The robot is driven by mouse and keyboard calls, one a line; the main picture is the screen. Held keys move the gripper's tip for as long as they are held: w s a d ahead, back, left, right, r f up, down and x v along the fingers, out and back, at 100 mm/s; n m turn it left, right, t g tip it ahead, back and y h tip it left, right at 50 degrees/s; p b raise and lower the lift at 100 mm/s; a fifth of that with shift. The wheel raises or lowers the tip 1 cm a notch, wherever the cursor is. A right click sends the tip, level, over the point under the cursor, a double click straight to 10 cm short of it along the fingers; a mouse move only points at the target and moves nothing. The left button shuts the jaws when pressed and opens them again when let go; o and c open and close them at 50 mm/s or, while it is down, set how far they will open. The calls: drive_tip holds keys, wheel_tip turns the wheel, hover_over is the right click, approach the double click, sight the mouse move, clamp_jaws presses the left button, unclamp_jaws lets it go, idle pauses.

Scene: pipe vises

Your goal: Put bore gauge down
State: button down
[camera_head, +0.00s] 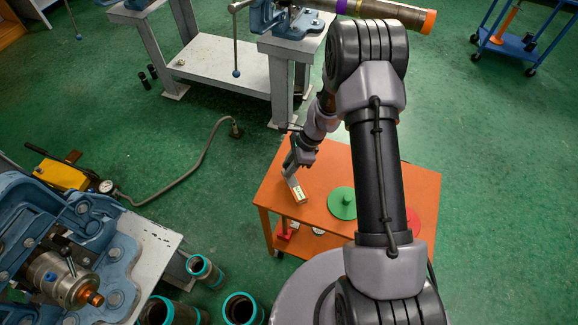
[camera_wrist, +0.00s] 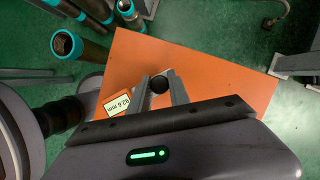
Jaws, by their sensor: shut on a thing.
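My gripper (camera_head: 293,172) reaches down over the left part of the orange table (camera_head: 326,163). In the head view the gauge (camera_head: 297,192) is a small pale block below the fingers. I cannot tell whether it touches the table top.
A green disc with a knob (camera_head: 342,203) and a red disc (camera_head: 413,222) lie on the table to the right. Teal-rimmed pipes (camera_head: 205,271) stand at the lower left. A blue vise (camera_head: 75,240) is further left. The table's near left corner looks clear.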

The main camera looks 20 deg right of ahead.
drive_tip(key=c, duration=1.2)
unclamp_jaws()
drive_tip(key=shift+c, duration=0.2)
